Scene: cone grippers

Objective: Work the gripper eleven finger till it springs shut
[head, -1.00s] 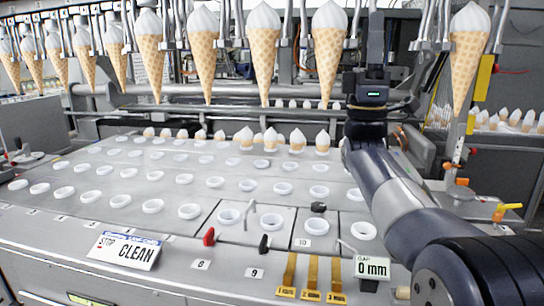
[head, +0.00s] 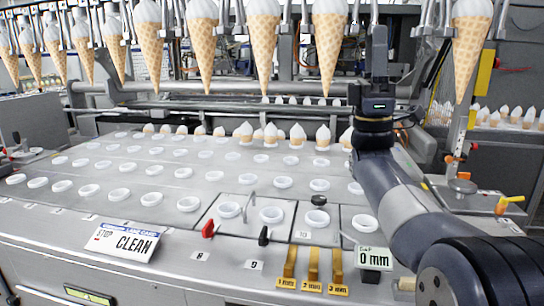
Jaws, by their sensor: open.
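Overhead metal grippers hold a row of cones along the top of the head view, such as the white-topped cone (head: 331,45) left of my arm and another cone (head: 470,50) to its right. No cone shows between these two, and metal fingers (head: 426,22) hang there. I cannot read which is gripper eleven, and my arm partly covers this gap. My gripper (head: 379,38) points upward in the gap, dark and seen from behind. It is open with no cone in it. I cannot tell whether it touches a finger.
A metal deck with white ring holders (head: 365,223) lies below, with a row of small cones (head: 322,138) at its back. A "0 mm" gap sign (head: 373,258), yellow gauges (head: 312,268) and a "CLEAN" card (head: 127,241) stand at the front. A horizontal bar (head: 230,88) crosses behind the hanging cones.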

